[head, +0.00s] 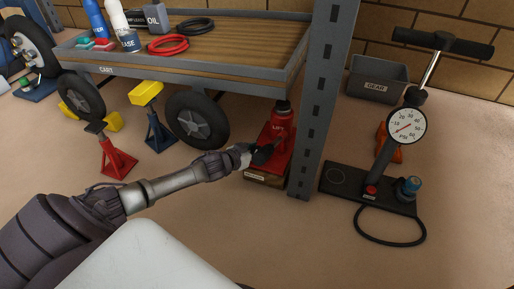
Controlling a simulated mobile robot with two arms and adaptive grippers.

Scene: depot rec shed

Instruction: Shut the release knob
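I cannot make out the release knob; the gripper covers that part of the jack. My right gripper is not in view.
A grey upright post (322,100) stands close to the right of the jack. A floor pump with a gauge (407,126) and hose is further right, before a grey GEAR bin (377,78). Red (116,160) and blue (158,132) stands are left. Open floor lies in front.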

